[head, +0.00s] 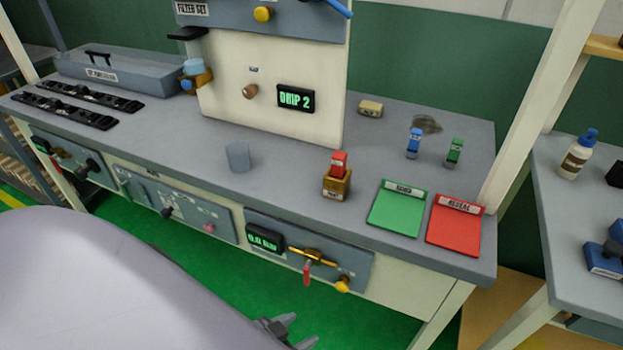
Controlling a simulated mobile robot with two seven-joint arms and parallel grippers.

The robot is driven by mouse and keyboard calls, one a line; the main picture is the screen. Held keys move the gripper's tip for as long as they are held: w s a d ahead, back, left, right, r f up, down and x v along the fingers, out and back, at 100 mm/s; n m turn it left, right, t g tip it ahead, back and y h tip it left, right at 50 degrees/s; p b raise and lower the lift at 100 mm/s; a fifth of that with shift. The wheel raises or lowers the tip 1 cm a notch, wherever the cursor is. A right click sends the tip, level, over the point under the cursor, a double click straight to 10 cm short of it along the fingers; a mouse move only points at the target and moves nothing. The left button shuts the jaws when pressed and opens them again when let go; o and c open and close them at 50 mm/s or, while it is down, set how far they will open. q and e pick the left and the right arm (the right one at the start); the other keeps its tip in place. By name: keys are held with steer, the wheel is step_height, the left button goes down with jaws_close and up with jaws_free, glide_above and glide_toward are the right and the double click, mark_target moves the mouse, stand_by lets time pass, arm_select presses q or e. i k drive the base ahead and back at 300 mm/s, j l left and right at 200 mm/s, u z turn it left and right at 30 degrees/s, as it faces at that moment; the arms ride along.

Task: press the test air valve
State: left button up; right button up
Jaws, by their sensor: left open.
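A grey panel (360,272) on the bench front carries a green-lit display (266,237) that seems to read 0.0 bar. Beside the display is a brass valve (313,256) with a red lever (306,274) hanging down. A yellow knob (342,285) sits to its right. Which of these is the test air valve, I cannot read from the labels. My left gripper (300,331) shows at the bottom edge, open, below and apart from this panel; its arm hides part of the floor. My right gripper is not in view.
On the bench top (280,190) stand a grey cup (237,157), a brass block with a red part (337,180), a green tray (397,212) and a red tray (454,226). Other front panels (180,207) with knobs lie left. A side table (565,215) stands right.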

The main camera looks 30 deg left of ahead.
mark_target(306, 267)
steer(key=u, duration=1.05)
